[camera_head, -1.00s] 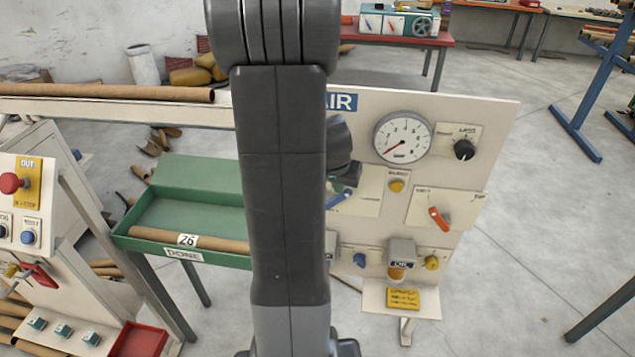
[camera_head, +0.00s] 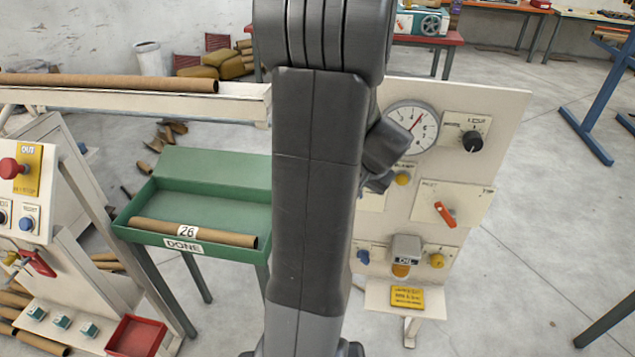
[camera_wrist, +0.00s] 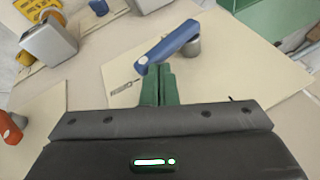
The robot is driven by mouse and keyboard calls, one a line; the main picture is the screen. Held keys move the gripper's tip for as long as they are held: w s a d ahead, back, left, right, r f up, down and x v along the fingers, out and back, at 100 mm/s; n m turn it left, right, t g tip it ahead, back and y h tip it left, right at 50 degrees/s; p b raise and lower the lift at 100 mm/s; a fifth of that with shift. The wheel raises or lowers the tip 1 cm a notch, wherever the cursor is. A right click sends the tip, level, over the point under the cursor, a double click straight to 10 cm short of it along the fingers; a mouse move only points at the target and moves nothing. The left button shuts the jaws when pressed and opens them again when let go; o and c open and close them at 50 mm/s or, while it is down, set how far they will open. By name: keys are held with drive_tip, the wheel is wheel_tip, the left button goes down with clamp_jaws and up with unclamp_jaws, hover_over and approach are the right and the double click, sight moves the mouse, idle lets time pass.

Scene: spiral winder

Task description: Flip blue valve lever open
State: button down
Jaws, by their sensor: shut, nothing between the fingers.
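The blue valve lever (camera_wrist: 168,45) shows in the wrist view, on a grey hub (camera_wrist: 191,46) at its right end. It slants from upper right to lower left over a cream plate. My arm hides it in the head view. My gripper (camera_wrist: 160,72) has its green fingers shut with nothing between them. The fingertips are right at the lever's lower edge, near its free end; I cannot tell whether they touch it. The gauge (camera_head: 412,128) on the panel has its needle pointing up and right.
The panel also bears a black knob (camera_head: 472,141), a red lever (camera_head: 445,213), a grey-capped oil unit (camera_head: 405,249) and a yellow knob (camera_head: 437,261). A green tray (camera_head: 196,245) with a brown tube stands left of the panel.

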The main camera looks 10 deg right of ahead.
drive_tip(key=f+y+b, duration=0.1)
drive_tip(key=b, duration=0.1)
drive_tip(key=d+f+t+y+b, duration=0.1)
drive_tip(key=b, duration=0.1)
drive_tip(key=y+b, duration=0.2)
drive_tip(key=b, duration=0.1)
drive_tip(key=shift+s+d+f+m, duration=0.3)
drive_tip(key=shift+f+m, duration=0.1)
drive_tip(key=shift+s+f+b, duration=0.25)
drive_tip(key=shift+f+b, duration=0.1)
drive_tip(key=shift+b, duration=0.1)
drive_tip(key=shift+r, duration=0.1)
drive_tip(key=w+d+p+v, duration=0.1)
drive_tip(key=p+v, duration=0.1)
drive_tip(key=v, duration=1)
drive_tip(key=shift+s+d+r+t, duration=0.15)
drive_tip(key=shift+s+r+t, duration=0.05)
drive_tip(key=shift+r+t, duration=0.15)
